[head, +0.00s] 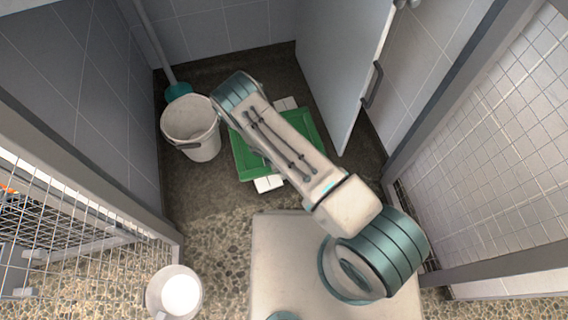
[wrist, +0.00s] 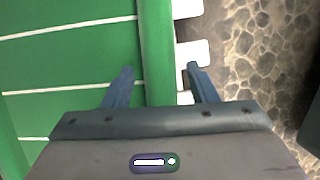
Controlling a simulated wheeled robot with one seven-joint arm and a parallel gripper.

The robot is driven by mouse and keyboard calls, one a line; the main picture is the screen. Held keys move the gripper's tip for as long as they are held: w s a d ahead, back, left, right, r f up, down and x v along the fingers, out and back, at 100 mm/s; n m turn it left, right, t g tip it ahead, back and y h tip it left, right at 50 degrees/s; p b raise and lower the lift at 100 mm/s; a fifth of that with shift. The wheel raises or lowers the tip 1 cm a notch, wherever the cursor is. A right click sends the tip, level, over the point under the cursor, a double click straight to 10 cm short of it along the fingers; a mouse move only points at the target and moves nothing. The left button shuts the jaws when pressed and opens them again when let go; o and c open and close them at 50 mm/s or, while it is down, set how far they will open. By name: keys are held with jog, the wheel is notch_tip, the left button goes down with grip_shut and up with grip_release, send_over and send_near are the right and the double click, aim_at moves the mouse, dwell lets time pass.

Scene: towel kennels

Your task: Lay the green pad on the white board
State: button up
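The green pad (head: 245,155) is low over the floor between the bucket and the door, partly hidden by my arm. Parts of the white board (head: 268,184) show past it at its lower and upper edges. In the wrist view the green pad (wrist: 75,75) fills the left, with thin white lines across it and a raised green edge. White slat ends of the board (wrist: 190,53) stick out to the right of that edge. My gripper (wrist: 160,70) is open, with its fingers on either side of the pad's edge. I cannot tell whether they touch it.
A white bucket (head: 200,135) stands close left of the pad, with a teal-ended pole (head: 160,50) behind it. A pale door (head: 340,60) with a dark handle stands at right. A smaller bucket (head: 160,290) is at front left.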

jog(key=shift+r, duration=0.1)
jog(key=shift+r+p, duration=0.2)
jog(key=shift+p, duration=0.15)
jog(key=p+v, duration=0.5)
jog(key=v, duration=0.7)
jog(key=shift+r, duration=0.3)
